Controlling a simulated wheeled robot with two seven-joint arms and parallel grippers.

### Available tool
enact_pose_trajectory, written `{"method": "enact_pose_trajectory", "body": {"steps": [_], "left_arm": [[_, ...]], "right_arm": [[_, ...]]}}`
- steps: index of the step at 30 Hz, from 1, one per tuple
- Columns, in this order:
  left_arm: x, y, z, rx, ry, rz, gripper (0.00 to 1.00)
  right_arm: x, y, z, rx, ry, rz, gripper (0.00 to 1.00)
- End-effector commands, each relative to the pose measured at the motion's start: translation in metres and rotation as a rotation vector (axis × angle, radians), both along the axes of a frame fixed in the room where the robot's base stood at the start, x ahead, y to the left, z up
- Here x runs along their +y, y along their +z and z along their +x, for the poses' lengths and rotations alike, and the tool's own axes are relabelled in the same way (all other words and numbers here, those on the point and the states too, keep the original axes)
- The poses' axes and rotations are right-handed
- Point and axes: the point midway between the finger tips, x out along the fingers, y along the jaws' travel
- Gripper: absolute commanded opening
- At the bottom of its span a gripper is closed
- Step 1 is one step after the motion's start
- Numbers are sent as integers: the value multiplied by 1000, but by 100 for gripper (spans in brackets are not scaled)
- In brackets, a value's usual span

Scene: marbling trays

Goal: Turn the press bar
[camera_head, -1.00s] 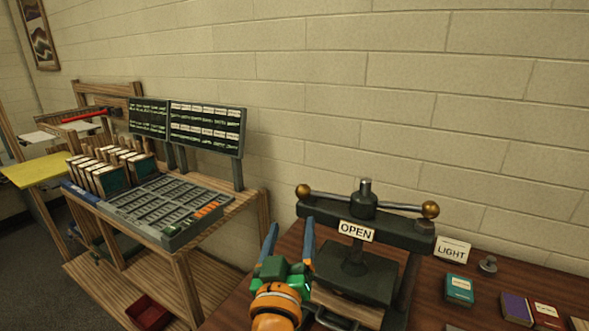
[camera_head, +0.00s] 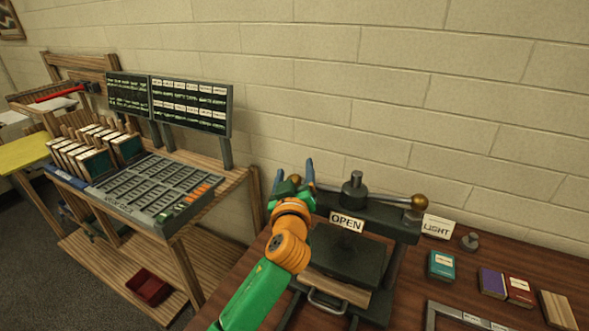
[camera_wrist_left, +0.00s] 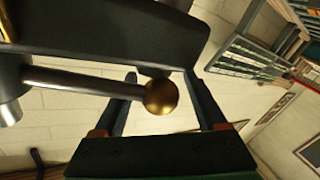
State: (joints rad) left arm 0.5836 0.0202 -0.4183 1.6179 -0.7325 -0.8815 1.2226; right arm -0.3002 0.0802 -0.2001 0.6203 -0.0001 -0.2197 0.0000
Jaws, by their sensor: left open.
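The press bar is a metal rod with a brass ball at each end, on top of a dark press (camera_head: 345,255). Its right ball (camera_head: 419,202) stands clear. Its left ball (camera_head: 294,179) lies at my left gripper (camera_head: 295,169) and is partly hidden by it. In the left wrist view the bar (camera_wrist_left: 85,83) reaches in from the left, and its brass ball (camera_wrist_left: 161,96) appears between the two spread fingers (camera_wrist_left: 160,76). My left gripper is open and not closed on the ball. An OPEN sign (camera_head: 346,222) is on the press front. My right gripper is not in view.
A LIGHT card (camera_head: 437,227), a small grey knob (camera_head: 469,241), a teal box (camera_head: 441,265) and other small boxes lie right of the press. A wooden rack with a type tray (camera_head: 150,190) stands left. The block wall is behind the press.

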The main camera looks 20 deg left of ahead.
Motion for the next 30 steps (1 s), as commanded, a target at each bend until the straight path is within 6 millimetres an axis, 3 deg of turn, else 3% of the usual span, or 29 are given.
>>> {"method": "enact_pose_trajectory", "body": {"steps": [7, 15, 30], "left_arm": [[0, 0, 1, 0, 0, 0, 74], [0, -1, 1, 3, 1, 0, 1], [0, -4, 0, 9, -1, 1, 0]], "right_arm": [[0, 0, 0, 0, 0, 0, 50], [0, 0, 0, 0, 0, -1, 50], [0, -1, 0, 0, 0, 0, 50]]}}
